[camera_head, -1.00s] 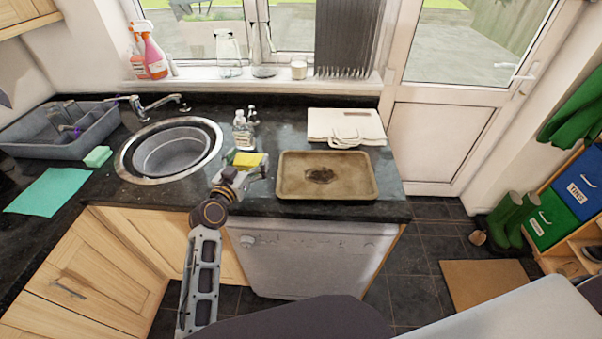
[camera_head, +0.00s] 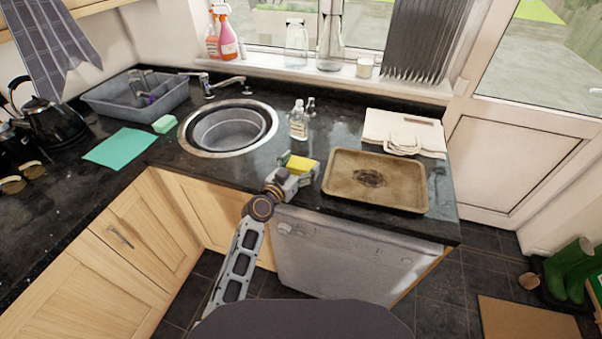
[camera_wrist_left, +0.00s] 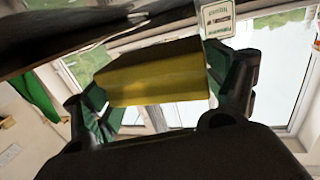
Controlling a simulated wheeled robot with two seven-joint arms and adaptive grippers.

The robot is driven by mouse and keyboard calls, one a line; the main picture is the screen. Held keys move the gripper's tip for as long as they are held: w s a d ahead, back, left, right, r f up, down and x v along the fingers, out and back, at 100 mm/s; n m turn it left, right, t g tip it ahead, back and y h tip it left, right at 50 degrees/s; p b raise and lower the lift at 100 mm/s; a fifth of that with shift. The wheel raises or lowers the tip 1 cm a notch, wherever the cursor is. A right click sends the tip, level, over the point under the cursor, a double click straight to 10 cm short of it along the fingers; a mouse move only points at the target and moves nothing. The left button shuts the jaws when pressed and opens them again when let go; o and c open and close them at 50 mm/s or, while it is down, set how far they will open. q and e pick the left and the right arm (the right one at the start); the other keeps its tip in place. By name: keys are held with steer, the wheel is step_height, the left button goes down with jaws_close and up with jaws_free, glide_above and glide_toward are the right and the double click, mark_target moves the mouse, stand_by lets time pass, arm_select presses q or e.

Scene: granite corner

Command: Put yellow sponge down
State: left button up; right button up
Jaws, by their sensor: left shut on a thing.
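The yellow sponge (camera_head: 300,163) is in my left gripper (camera_head: 298,170), near the counter's front edge between the sink and the baking tray. In the left wrist view the sponge (camera_wrist_left: 157,75) shows as a yellow block between the two fingers of my left gripper (camera_wrist_left: 160,105). The gripper is shut on it. The fingers hide the sponge's sides, and I cannot tell how high it is above the counter (camera_head: 250,178). My right gripper is not in view.
A brown baking tray (camera_head: 411,197) lies right of the gripper, with a folded cream cloth (camera_head: 376,126) behind it. A soap bottle (camera_head: 298,121) stands behind the gripper. The round sink (camera_head: 189,146), a green sponge (camera_head: 165,123) and a teal cloth (camera_head: 120,147) are to the left.

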mark_target(301, 172)
arm_select(q)
steer(key=shift+f+b, duration=0.55)
steer(key=shift+f, duration=1.35)
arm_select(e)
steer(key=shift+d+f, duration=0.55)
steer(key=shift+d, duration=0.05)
arm_select(q)
steer(key=shift+f, duration=0.1)
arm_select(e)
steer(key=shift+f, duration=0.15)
arm_select(q)
steer(key=o, duration=0.7)
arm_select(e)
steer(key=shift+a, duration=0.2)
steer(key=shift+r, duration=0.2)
